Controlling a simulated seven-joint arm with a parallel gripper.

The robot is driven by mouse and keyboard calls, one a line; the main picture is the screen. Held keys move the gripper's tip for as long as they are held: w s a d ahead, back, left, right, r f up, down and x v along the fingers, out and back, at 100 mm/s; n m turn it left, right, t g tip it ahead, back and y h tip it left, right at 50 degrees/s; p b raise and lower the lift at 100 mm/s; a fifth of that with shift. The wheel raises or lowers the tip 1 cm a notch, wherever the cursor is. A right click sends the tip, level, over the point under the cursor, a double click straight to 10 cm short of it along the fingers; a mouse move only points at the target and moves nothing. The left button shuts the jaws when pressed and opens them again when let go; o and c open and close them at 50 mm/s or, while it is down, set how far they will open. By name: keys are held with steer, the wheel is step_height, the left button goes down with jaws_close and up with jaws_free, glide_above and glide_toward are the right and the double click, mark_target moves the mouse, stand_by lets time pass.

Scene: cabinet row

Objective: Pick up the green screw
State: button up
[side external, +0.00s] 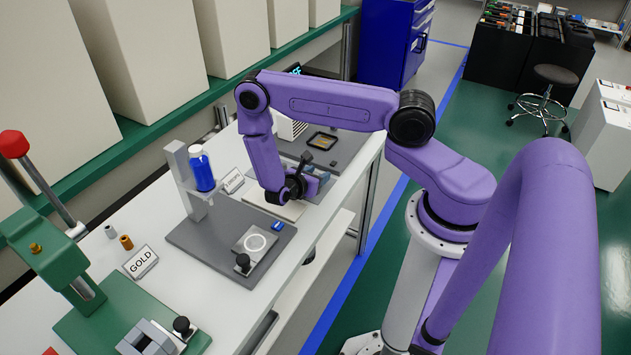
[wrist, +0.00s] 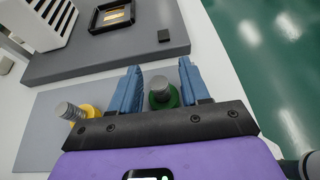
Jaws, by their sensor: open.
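The green screw (wrist: 161,90) shows in the wrist view, with a grey threaded shaft and a green head. It stands between the two blue fingers of my gripper (wrist: 160,67), with visible space on each side. In the side external view my gripper (side external: 316,184) is low over the bench by a pale plate, and the green screw cannot be made out there.
A yellow screw (wrist: 77,112) stands just left of my gripper on a grey mat (wrist: 45,110). A raised grey platform (wrist: 110,58) with a black tray (wrist: 112,15) lies beyond. A fixture with a blue bottle (side external: 201,170) stands on the bench, whose edge is to the right.

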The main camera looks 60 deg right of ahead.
steer(key=shift+x, duration=0.75)
jaws_close()
steer(key=shift+r, duration=0.1)
